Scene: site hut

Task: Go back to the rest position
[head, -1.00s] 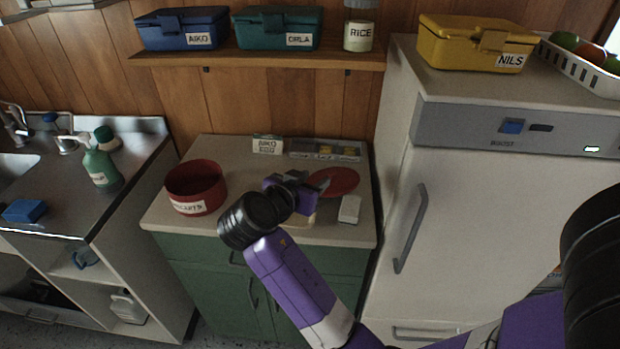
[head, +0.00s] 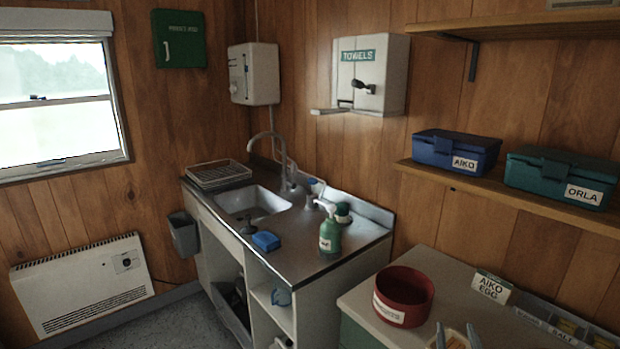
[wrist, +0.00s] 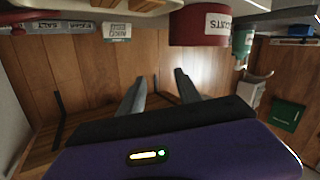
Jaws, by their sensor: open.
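My gripper (head: 456,338) shows only as its two finger tips at the bottom edge of the head view, in front of the worktop. In the wrist view, which is upside down, the two fingers (wrist: 160,92) stand apart with nothing between them. The rest of my arm is out of the head view. The red bowl (head: 403,296) with a white label stands on the worktop (head: 363,300), to the left of the finger tips. It also shows in the wrist view (wrist: 188,28), apart from the fingers.
An "AIKO EGG" card (head: 492,288) and a divided tray (head: 562,327) are at the worktop's back. Blue (head: 456,152) and teal (head: 561,180) boxes sit on the shelf above. The sink counter (head: 318,262) with a green bottle (head: 330,236) is left. Floor shows at lower left.

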